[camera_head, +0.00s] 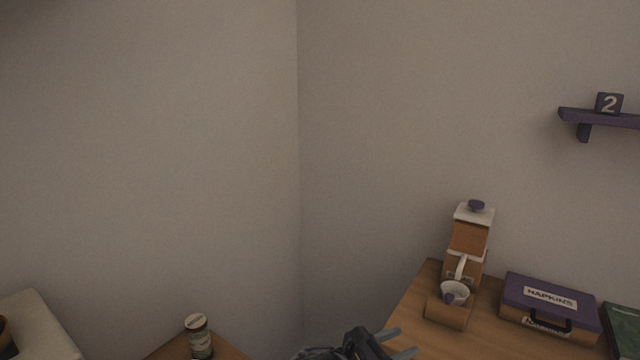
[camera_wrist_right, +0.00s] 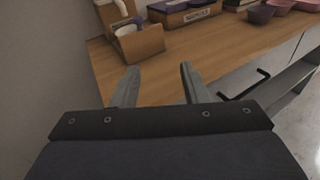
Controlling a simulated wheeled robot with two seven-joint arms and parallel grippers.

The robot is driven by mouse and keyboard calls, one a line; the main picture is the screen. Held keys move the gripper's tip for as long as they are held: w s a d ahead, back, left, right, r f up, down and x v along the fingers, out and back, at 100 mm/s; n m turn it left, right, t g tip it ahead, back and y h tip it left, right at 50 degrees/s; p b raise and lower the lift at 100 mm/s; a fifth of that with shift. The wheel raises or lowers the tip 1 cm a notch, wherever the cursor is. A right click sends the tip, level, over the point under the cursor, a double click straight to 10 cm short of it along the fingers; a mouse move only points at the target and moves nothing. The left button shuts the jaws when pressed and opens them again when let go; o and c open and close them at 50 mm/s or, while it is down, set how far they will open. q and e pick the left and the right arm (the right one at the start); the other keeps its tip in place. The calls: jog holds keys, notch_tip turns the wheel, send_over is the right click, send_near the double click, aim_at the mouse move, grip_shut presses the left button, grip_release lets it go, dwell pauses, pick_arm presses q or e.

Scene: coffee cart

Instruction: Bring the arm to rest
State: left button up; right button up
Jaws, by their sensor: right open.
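My right gripper (camera_head: 402,344) is at the bottom edge of the head view, beside the front left of the wooden counter (camera_head: 405,325). In the right wrist view its two grey fingers (camera_wrist_right: 157,85) stand apart with nothing between them. Behind them the counter top (camera_wrist_right: 170,75) shows, with the gripper short of the things on it. My left gripper is not in either view.
On the counter stand a wood-and-white dispenser (camera_head: 469,238), a white cup (camera_head: 455,291) in a wooden holder (camera_head: 446,313), and a purple napkin box (camera_head: 545,300). A jar (camera_head: 199,337) stands at lower left. In the wrist view, bowls (camera_wrist_right: 262,14) sit far right.

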jog(key=s+d+f+m+g+y, duration=0.4)
jog(key=s+d+m+g+y, duration=0.55)
jog(key=s, duration=0.45)
jog(key=s+a+r+m+t+y, duration=0.2)
jog(key=s+r+m+t+y, duration=0.1)
jog(key=s+m, duration=0.4)
jog(key=s+a+r+m+t+y, duration=0.3)
jog(key=s+r+m+t+y, duration=0.1)
jog(key=s+m, duration=0.4)
jog(key=shift+s+r+y, duration=0.4)
jog(key=shift+r+y, duration=0.35)
jog(key=shift+y, duration=0.2)
